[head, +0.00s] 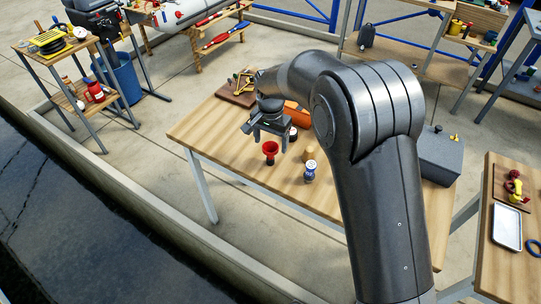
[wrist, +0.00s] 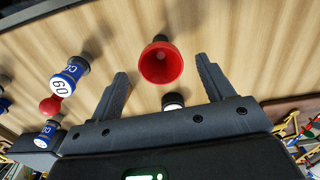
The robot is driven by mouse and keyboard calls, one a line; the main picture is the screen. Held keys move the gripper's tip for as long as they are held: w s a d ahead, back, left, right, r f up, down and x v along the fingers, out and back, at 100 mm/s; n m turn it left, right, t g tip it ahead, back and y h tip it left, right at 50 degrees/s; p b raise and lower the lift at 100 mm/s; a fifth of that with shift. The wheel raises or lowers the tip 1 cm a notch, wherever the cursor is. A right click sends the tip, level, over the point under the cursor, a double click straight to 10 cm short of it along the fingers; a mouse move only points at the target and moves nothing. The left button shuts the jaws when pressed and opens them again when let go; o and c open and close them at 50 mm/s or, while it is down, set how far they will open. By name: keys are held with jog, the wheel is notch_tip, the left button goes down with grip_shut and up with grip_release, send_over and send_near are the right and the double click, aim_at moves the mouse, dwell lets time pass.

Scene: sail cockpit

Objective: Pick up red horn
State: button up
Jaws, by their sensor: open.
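The red horn (head: 270,150) stands on the wooden table (head: 208,131) in the head view, its wide mouth facing up. In the wrist view the red horn (wrist: 161,62) lies ahead of my gripper, roughly between the lines of the two fingers and a little beyond their tips. My gripper (head: 264,138) is above the table, close over the horn. In the wrist view my gripper (wrist: 161,65) is open with nothing between its fingers. Whether a fingertip touches the horn cannot be told.
The wrist view shows blue-labelled cans (wrist: 70,76), a red ball-like thing (wrist: 50,105) and a dark, white-topped item (wrist: 173,101) near the gripper's palm. The table's left end is clear.

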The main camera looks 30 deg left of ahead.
aim_at(270, 147)
jog(key=shift+f, duration=2.8)
jog(key=shift+c, duration=0.3)
jog(key=c, duration=1.1)
